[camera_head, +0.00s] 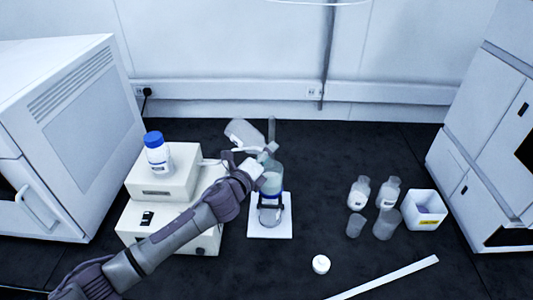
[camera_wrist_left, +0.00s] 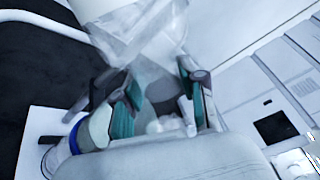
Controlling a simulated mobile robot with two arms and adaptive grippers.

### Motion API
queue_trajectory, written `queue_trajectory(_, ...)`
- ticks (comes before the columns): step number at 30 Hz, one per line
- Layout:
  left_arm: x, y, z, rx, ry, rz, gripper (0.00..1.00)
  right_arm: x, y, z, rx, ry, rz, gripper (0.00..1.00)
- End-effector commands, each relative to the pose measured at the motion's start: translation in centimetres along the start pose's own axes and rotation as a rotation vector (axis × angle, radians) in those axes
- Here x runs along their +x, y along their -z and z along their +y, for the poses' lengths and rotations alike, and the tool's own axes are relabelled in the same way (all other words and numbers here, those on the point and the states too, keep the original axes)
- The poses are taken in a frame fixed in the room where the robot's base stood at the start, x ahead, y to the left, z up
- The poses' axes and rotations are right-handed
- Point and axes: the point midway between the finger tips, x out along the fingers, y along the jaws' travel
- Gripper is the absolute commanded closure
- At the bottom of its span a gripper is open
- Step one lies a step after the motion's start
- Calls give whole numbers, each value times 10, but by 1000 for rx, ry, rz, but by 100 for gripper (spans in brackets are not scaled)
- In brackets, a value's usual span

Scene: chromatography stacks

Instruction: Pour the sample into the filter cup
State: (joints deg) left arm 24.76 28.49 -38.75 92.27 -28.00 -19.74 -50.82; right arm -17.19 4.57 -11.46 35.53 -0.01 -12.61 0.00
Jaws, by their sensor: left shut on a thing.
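My left gripper (camera_head: 262,154) is shut on a clear sample bottle (camera_head: 243,132), which is tilted well over on its side. The bottle is just above and slightly left of the filter cup (camera_head: 273,180), a clear cup on a stand with a blue band and a white base plate. In the left wrist view, the bottle (camera_wrist_left: 140,35) shows blurred and see-through beyond the teal finger pads of the gripper (camera_wrist_left: 160,100). The filter assembly (camera_wrist_left: 92,132) is below left there. I cannot tell whether liquid is flowing. My right gripper is not in view.
A blue-capped bottle (camera_head: 157,152) stands on a white pump unit (camera_head: 135,215) at the left. Several clear bottles and beakers (camera_head: 387,224) and a white box (camera_head: 424,209) stand at the right. A white cap (camera_head: 321,264) and a white strip (camera_head: 390,278) lie in front.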

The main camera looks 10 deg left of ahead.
Motion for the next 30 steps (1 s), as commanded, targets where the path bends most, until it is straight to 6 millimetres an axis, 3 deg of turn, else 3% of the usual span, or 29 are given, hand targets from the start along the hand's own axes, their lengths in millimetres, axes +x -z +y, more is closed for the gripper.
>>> queue_trajectory(3,0,-2,-2,-26,2,1,100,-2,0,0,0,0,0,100)
queue_trajectory(18,-2,-23,-22,-502,3,33,100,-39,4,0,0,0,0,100)
queue_trajectory(30,-5,-17,-18,-523,2,38,100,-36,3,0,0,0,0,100)
